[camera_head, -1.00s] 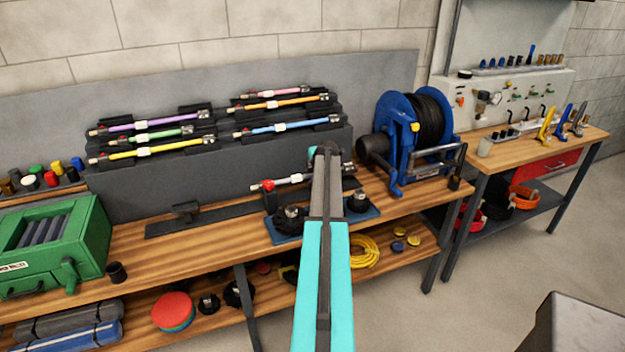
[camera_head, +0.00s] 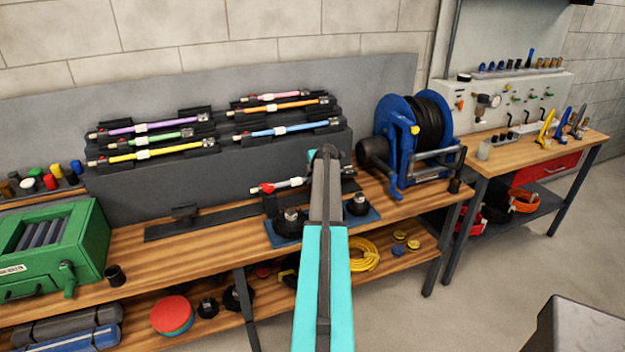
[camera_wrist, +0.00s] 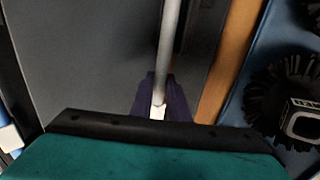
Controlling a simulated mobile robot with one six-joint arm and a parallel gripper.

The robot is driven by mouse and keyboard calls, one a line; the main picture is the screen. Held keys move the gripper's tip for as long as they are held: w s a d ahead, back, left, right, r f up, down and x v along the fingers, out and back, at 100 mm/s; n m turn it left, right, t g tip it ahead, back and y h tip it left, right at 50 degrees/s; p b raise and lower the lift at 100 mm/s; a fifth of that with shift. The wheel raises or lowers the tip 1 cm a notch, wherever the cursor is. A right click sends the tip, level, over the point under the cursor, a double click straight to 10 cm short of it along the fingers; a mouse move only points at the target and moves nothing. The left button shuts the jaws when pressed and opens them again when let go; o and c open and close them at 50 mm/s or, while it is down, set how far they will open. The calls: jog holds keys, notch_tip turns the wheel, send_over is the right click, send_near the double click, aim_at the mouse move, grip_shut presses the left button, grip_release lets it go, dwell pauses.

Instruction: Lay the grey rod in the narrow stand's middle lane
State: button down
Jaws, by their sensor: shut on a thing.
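The grey rod (camera_head: 290,184), with a red tip at its left end, is held low in front of the dark stepped rack. My gripper (camera_wrist: 160,98) is shut on the rod, which runs up and away in the wrist view (camera_wrist: 168,40). In the head view my arm hides the jaws and part of the rod. On the rack, purple, green and yellow rods lie at the left. Pink (camera_head: 275,97), orange (camera_head: 285,105) and blue (camera_head: 290,128) rods lie at the right. I cannot tell which stand is the narrow one.
A flat dark strip with a bracket (camera_head: 185,214) lies on the wooden bench. A blue mat (camera_head: 372,216) with black round brushes (camera_head: 358,206) is close by the rod. A blue hose reel (camera_head: 400,145) stands right, a green box (camera_head: 60,250) left.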

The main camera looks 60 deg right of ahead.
jog(key=shift+r, duration=0.1)
jog(key=shift+r, duration=2.9)
jog(key=w+a+r+n+y, duration=0.1)
jog(key=w+a, duration=0.6)
jog(key=a, duration=0.6)
jog(key=w+a+r+n+t+y+b, duration=0.1)
jog(key=w+a, duration=0.7)
jog(key=a, duration=0.5)
jog(key=w+a+r+n, duration=0.1)
jog(key=w+a+n, duration=0.1)
jog(key=w+a, duration=0.8)
jog(key=s+a+r+n+y, duration=0.1)
jog(key=s+a, duration=0.1)
jog(key=a, duration=2)
jog(key=s+a+r+n+y+b, duration=0.1)
jog(key=a+n, duration=0.1)
jog(key=a, duration=2)
jog(key=shift+s+t+y, duration=0.3)
jog(key=shift+s+y, duration=0.1)
jog(key=shift+r, duration=0.1)
